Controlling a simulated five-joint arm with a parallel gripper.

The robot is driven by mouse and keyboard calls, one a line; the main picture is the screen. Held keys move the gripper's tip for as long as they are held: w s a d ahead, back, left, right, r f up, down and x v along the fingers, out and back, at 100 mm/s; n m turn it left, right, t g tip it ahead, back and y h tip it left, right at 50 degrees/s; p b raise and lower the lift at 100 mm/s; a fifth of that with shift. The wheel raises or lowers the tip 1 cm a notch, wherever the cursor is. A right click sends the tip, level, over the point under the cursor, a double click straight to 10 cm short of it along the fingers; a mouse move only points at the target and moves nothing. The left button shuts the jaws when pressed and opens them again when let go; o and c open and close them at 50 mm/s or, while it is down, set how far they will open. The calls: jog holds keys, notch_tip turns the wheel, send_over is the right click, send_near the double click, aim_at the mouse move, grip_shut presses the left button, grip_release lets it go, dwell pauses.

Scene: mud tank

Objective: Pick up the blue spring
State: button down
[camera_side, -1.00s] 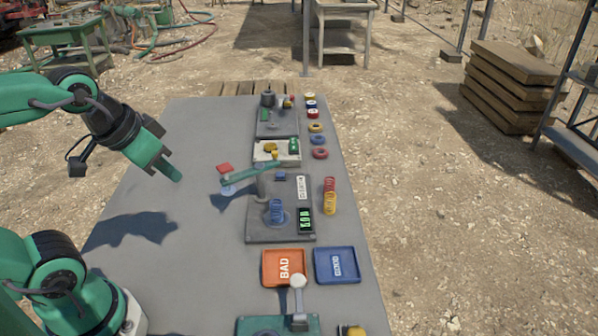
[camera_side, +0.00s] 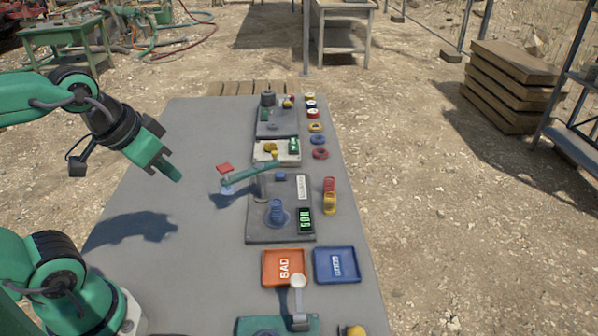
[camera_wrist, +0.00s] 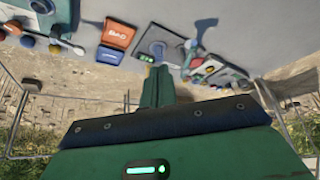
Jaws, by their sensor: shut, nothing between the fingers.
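The blue spring (camera_side: 277,213) stands upright on a round blue seat on a grey test fixture (camera_side: 254,228), in the middle of the table in the side view. A green lever arm (camera_side: 250,174) on a post reaches left above the fixture. My gripper (camera_side: 175,176) is in the air left of the fixture, well apart from the spring, its fingers shut and empty. In the wrist view my gripper (camera_wrist: 159,70) points toward the fixture (camera_wrist: 175,37).
A red spring (camera_side: 329,185) and a yellow spring (camera_side: 330,203) stand right of the fixture. An orange BAD tray (camera_side: 267,280) and a blue tray (camera_side: 354,276) lie in front. Several rings and more fixtures are behind. The table's left side is clear.

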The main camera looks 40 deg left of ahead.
dwell(0.3)
jog(key=c, duration=1)
grip_release()
jog(key=n+g, duration=0.5)
jog(key=n, duration=0.9)
send_over(275, 207)
jog(key=f, duration=1.4)
jog(key=shift+s, duration=0.2)
jog(key=shift+w+f+g, duration=0.25)
jog(key=shift+f+g, duration=0.05)
jog(key=shift+f, duration=1.4)
